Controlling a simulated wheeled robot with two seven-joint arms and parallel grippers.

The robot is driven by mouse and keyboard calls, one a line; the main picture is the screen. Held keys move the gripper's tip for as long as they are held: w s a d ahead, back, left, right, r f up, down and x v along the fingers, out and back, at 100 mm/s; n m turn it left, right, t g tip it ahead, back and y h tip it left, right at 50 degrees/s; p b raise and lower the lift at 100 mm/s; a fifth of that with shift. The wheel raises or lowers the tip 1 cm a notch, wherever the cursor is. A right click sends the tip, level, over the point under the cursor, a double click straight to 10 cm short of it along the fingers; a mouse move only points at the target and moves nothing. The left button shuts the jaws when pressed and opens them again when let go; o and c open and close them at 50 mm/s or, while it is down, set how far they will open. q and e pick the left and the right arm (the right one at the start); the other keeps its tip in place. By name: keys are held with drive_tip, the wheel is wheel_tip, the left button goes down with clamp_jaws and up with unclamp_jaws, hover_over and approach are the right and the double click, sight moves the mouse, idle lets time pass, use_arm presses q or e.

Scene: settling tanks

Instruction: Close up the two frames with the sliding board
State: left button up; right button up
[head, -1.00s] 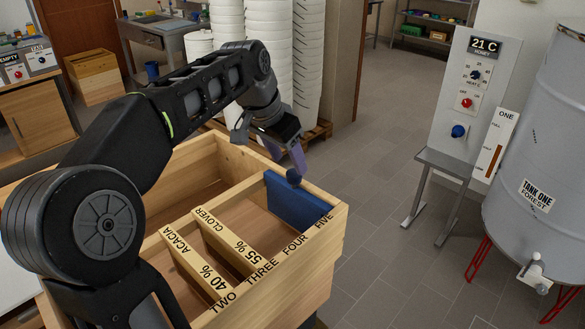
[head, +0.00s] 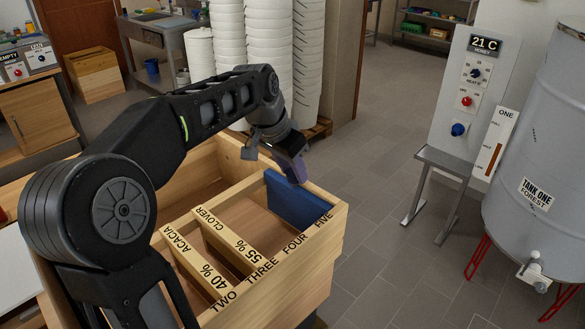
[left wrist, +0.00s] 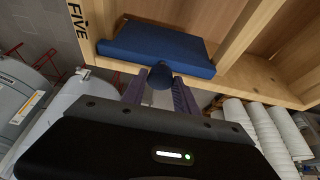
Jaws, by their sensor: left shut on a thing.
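The blue sliding board (head: 292,204) stands upright across the wooden box (head: 335,240), near the end marked FIVE. Its round blue knob shows in the left wrist view (left wrist: 160,76) between the fingers. My left gripper (head: 292,172) is at the board's top edge, shut on the knob; in the head view the gripper hides the knob. Two wooden frames stand in the box: one marked ACACIA 40 % (head: 198,266) near TWO, one marked CLOVER 55 % (head: 230,243) near THREE. A gap lies between the clover frame and the board. My right gripper is not in view.
The box rim carries the marks TWO to FIVE. A grey tank (head: 540,140) and a control panel on a stand (head: 468,100) are at the right. White stacked tubs (head: 265,60) stand behind the box. Floor is clear between box and stand.

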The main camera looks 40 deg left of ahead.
use_arm(q)
clamp_jaws()
idle(0.8)
